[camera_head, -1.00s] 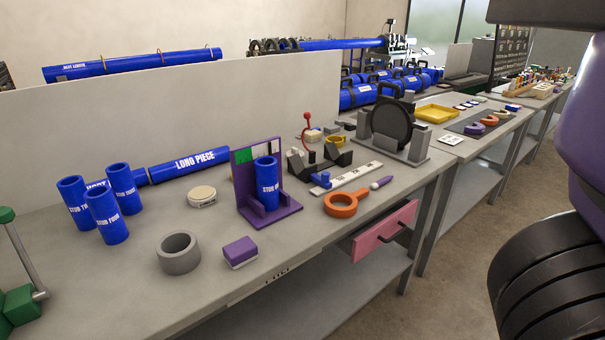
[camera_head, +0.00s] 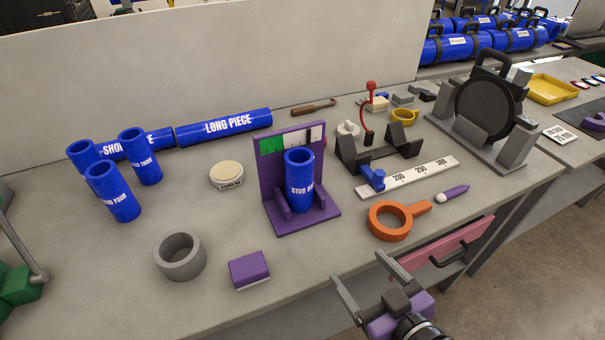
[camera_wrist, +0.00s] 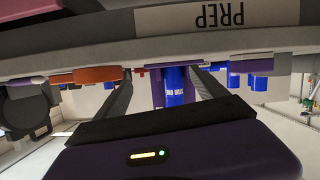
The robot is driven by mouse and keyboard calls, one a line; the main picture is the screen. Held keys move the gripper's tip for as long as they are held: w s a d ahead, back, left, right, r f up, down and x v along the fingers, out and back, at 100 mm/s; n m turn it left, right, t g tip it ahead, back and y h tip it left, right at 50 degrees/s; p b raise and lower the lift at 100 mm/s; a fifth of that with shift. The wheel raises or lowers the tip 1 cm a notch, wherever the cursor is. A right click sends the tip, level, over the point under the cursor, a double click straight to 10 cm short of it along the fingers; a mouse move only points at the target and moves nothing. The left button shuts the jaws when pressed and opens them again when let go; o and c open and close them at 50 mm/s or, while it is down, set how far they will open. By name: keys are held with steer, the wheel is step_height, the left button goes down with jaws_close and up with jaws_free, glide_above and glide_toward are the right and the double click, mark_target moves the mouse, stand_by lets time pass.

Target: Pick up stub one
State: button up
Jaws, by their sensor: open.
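Stub one (camera_head: 299,181) is a blue cylinder with white lettering, its label partly cut off by its curve. It stands upright in a purple holder (camera_head: 322,217) with a tall back plate, mid-bench. My gripper (camera_head: 358,268) is open and empty at the bench's front edge, in front of and to the right of the stub, apart from it. In the wrist view, which is upside down, the stub (camera_wrist: 179,86) shows beyond the bench edge, between the two dark fingers (camera_wrist: 162,76).
Several other blue stubs (camera_head: 112,190) stand at the left. A grey ring (camera_head: 180,257), purple block (camera_head: 249,269) and orange ring tool (camera_head: 390,220) lie near the front edge. A pink drawer (camera_head: 450,247) is partly out below the bench. Bare bench lies in front of the holder.

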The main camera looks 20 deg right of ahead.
steer(key=w+r+p, duration=0.2)
steer(key=w+r, duration=0.5)
steer(key=w, duration=0.2)
steer(key=m, duration=0.1)
glide_toward(299, 162)
steer(key=shift+g, duration=0.4)
steer(key=w, duration=0.1)
steer(key=w+d+f, duration=0.1)
steer(key=w+p, duration=0.1)
steer(key=w, duration=0.1)
steer(key=shift+d+f, duration=0.15)
steer(key=shift+f, duration=0.25)
steer(key=shift+w, duration=0.65)
steer(key=shift+a+f+p+x, duration=0.1)
steer(key=shift+p+x, duration=0.1)
steer(key=shift+x, duration=0.95)
steer(key=shift+a+f+p+x, duration=0.1)
steer(key=shift+p+x, duration=0.1)
steer(key=shift+x, duration=0.9)
steer(key=shift+a+f+p+x, duration=0.1)
steer(key=shift+f+p+x, duration=0.1)
steer(key=shift+x, duration=0.95)
steer(key=shift+s+r, duration=0.15)
jaws_close()
